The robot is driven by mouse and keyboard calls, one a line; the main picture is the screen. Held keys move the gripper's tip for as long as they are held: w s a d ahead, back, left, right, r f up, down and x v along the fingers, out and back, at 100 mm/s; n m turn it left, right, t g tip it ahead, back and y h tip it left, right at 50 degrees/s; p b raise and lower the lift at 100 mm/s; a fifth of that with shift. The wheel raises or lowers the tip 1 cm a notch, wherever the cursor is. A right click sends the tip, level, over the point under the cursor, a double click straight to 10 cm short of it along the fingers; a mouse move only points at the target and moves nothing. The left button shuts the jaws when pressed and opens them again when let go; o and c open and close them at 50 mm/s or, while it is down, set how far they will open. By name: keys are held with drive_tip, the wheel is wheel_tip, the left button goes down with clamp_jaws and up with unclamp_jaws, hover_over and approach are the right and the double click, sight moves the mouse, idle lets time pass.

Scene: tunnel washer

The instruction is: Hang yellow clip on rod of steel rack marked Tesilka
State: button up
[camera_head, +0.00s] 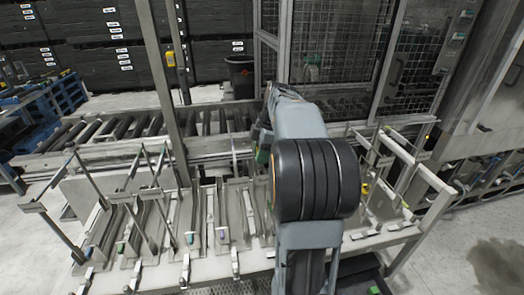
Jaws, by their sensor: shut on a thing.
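My arm rises through the middle of the view, and its dark elbow drum covers the centre of the rack area. My gripper is hidden behind my own arm, so neither its jaws nor anything in them shows. A steel rack (142,267) with several upright rods and slanted plates spans the foreground. No name Tesilka can be read on it. A small yellow piece (364,188) shows just right of my elbow; I cannot tell whether it is the yellow clip.
A roller conveyor (130,128) runs behind the rack. A mesh cage (340,45) stands behind my arm, with a dark bin (240,75) to its left. Steel frames crowd the right side. Open floor (490,225) shows at the lower right.

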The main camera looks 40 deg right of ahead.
drive_tip(key=shift+f, duration=0.4)
drive_tip(key=shift+f, duration=0.1)
